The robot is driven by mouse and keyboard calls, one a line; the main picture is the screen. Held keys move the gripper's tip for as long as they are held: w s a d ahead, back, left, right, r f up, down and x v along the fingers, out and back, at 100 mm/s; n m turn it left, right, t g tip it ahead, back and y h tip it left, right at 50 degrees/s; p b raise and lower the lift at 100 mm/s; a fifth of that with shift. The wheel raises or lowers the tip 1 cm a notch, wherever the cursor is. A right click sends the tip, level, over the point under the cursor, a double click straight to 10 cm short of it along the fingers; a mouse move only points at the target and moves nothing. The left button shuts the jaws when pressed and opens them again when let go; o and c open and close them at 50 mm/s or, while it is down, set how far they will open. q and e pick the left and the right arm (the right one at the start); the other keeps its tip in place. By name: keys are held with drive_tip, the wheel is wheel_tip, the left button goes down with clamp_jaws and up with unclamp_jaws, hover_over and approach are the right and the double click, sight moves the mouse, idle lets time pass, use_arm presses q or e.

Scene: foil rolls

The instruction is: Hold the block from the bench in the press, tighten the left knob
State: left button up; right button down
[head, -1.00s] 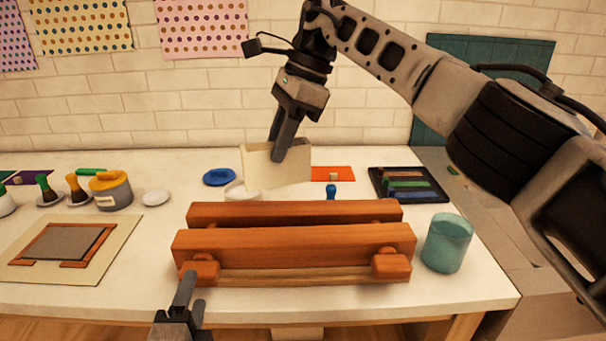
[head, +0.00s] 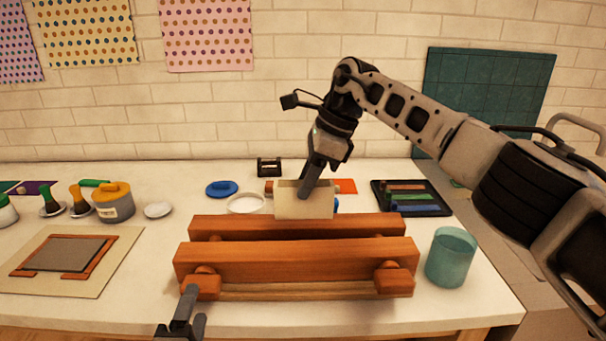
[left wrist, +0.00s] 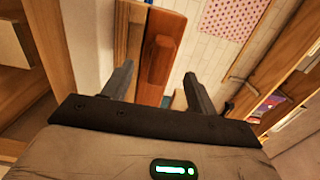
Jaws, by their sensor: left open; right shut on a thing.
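The wooden press (head: 300,262) lies at the front of the bench, its two long beams parallel. Its left knob (head: 205,284) and right knob (head: 393,279) are on the front beam. My right gripper (head: 306,192) is shut on the pale block (head: 290,203). The block is upright, above the back beam, and its lower edge overlaps that beam's top in the picture; I cannot tell whether they touch. My left gripper (head: 186,305) is open in front of the left knob. In the left wrist view the knob (left wrist: 160,60) shows between and beyond the two fingers (left wrist: 160,90).
A teal cup (head: 451,258) stands close to the press's right end. A black tray of coloured sticks (head: 411,197) is behind it. A white dish (head: 247,204) and a blue lid (head: 221,188) are behind the press. A framed board (head: 70,253) lies at left.

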sight(307, 217)
drive_tip(key=shift+f, duration=4.15)
use_arm(q)
drive_tip(key=shift+s, duration=0.2)
drive_tip(key=shift+w, duration=0.2)
drive_tip(key=shift+w+a, duration=0.1)
drive_tip(key=shift+w, duration=1.7)
